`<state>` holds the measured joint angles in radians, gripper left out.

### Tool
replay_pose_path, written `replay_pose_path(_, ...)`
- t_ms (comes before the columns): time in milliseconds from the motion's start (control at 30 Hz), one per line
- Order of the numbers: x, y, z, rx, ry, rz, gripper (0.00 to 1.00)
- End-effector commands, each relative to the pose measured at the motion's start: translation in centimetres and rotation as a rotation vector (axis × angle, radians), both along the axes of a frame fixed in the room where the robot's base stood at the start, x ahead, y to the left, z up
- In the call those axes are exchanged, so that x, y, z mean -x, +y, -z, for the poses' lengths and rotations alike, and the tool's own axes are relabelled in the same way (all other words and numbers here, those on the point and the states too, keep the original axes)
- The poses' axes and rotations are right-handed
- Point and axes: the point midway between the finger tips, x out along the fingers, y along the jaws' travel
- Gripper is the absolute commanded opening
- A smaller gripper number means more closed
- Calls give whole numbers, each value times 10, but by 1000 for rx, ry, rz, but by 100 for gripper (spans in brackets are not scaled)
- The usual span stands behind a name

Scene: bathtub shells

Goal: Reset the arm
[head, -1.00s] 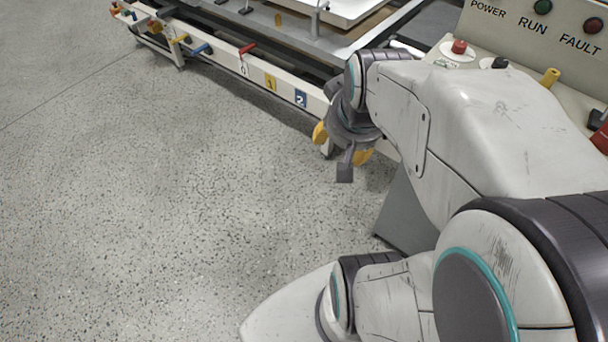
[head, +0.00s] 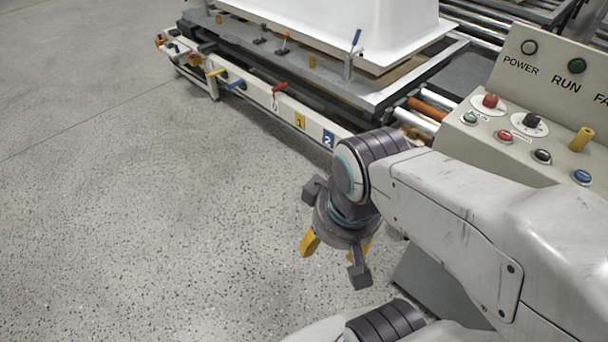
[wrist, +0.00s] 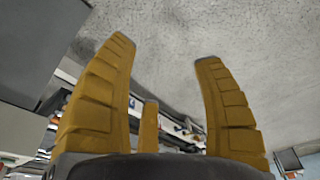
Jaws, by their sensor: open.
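My gripper (head: 338,250) hangs at the end of my arm in the middle of the head view, above the speckled floor. Its yellow fingers point downward and are partly hidden behind the dark wrist. In the wrist view the yellow fingers (wrist: 160,85) stand apart with nothing between them. The gripper is open and empty, apart from the bench and the control panel.
A control panel (head: 508,150) with buttons and lamps stands at the right, close to my arm. A bench (head: 330,75) with coloured levers and number tags carries a white tub shell (head: 345,30). The grey floor (head: 130,220) at the left is clear.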

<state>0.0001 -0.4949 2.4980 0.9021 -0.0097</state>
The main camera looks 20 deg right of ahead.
Motion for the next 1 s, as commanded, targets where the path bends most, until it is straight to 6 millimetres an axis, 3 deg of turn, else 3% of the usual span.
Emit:
replay_pose_path(267,0,0,-38,-1,-18,2,62)
replay_pose_path(600,2,0,-110,-1,-59,6,62)
replay_pose_path(733,2,-1,-121,-1,-67,7,62)
replay_pose_path(1000,2,-1,-121,-1,-68,7,62)
